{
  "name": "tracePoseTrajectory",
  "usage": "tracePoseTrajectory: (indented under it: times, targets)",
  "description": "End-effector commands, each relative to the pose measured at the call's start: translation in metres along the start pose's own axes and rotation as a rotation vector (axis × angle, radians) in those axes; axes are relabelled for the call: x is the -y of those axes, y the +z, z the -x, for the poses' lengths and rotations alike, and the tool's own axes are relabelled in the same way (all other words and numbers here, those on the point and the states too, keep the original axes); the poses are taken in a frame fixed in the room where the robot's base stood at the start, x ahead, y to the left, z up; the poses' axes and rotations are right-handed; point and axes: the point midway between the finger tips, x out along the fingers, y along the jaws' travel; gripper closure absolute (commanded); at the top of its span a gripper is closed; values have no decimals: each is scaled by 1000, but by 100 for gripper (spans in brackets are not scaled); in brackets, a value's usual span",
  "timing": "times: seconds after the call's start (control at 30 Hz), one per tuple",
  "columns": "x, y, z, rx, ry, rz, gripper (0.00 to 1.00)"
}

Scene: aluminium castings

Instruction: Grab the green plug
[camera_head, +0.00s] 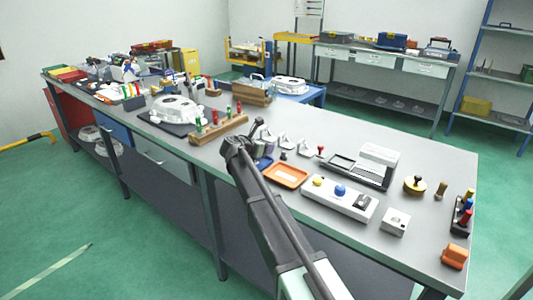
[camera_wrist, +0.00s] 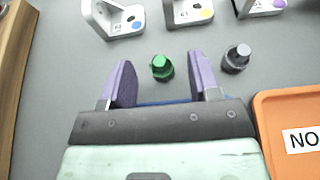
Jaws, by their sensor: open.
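The green plug (camera_wrist: 162,68) is a small piece with a bright green top and a darker base, standing on the grey bench in the wrist view. My gripper (camera_wrist: 160,58) is open, with its two purple fingers apart and the plug in the gap between them as seen from the wrist. I see no contact between either finger and the plug. In the head view my gripper (camera_head: 264,147) is over the bench, left of the orange tray, and I cannot make out the green plug there.
A dark grey plug (camera_wrist: 236,58) stands just right of my right finger. Metal brackets (camera_wrist: 113,18) with coloured dots stand beyond. The orange tray (camera_wrist: 262,112) is at right, a wooden block (camera_wrist: 14,50) at left. A blue thing is mostly hidden behind my gripper.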

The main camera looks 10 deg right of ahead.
Motion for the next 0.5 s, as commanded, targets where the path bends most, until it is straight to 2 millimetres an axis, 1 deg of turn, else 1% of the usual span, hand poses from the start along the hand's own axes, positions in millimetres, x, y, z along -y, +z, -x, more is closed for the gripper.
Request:
tracePoseTrajectory:
  times: [0.03,0.07,0.23,0.27,0.5]
  targets:
    - [-1,-3,-8,0,1,0,44]
    - [-1,-2,-9,0,1,0,44]
    - [0,0,-8,0,2,0,44]
    - [0,0,-8,0,1,0,47]
    - [0,0,-8,0,1,0,83]
